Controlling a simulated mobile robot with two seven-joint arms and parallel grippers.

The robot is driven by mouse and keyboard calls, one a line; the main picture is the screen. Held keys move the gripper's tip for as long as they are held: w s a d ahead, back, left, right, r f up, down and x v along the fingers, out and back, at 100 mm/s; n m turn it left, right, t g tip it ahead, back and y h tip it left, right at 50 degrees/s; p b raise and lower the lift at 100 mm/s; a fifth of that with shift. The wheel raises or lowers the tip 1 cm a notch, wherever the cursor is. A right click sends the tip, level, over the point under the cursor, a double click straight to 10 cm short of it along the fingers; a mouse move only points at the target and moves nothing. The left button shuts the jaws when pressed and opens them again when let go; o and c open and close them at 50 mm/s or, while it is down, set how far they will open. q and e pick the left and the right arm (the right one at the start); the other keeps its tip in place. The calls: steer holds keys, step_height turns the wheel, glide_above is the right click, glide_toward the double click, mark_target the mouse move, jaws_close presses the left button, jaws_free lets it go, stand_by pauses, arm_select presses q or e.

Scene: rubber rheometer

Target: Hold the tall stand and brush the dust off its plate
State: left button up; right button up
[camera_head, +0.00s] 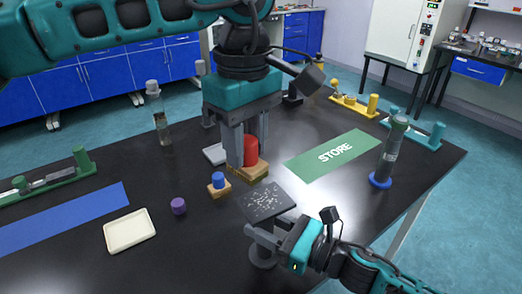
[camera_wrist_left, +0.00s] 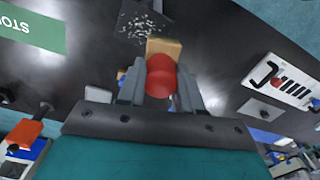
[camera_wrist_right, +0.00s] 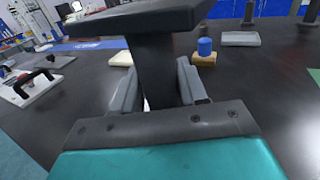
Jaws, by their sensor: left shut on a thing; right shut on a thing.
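The tall stand has a dark square plate (camera_head: 266,202) with white specks of dust scattered over it, and a round base (camera_head: 263,257) on the table. My right gripper (camera_head: 268,229) is shut around the stand's column below the plate; the dark column (camera_wrist_right: 156,72) stands between its fingers in the right wrist view. My left gripper (camera_head: 248,150) points down and is shut on the red handle of a brush (camera_head: 250,158) with a wooden block (camera_head: 246,172).
A small wooden block with a blue knob (camera_head: 218,184), a purple cap (camera_head: 178,206) and a cream tray (camera_head: 130,231) lie left. A green STORE mat (camera_head: 334,155) and a grey cylinder on a blue base (camera_head: 390,152) are right. A clear bottle (camera_head: 158,117) stands behind.

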arm_select(q)
steer(key=shift+s+a+f, duration=0.15)
steer(key=shift+a, duration=0.05)
steer(key=shift+f, duration=3.45)
steer(key=shift+d+f, duration=0.2)
steer(key=shift+f, duration=0.3)
steer(key=shift+w+d, duration=0.65)
steer(key=shift+d, duration=0.35)
steer(key=shift+w+d, duration=0.6)
steer(key=shift+d, duration=0.35)
steer(key=shift+w+d, duration=0.65)
steer(key=shift+d, duration=0.35)
steer(key=shift+c, duration=0.3)
steer(key=shift+s+a, duration=0.6)
steer(key=shift+a, duration=0.45)
steer(key=shift+s+a, duration=0.65)
steer(key=shift+a, duration=0.35)
steer(key=shift+s+a, duration=0.6)
steer(key=shift+a, duration=0.45)
steer(key=shift+r, duration=4.05)
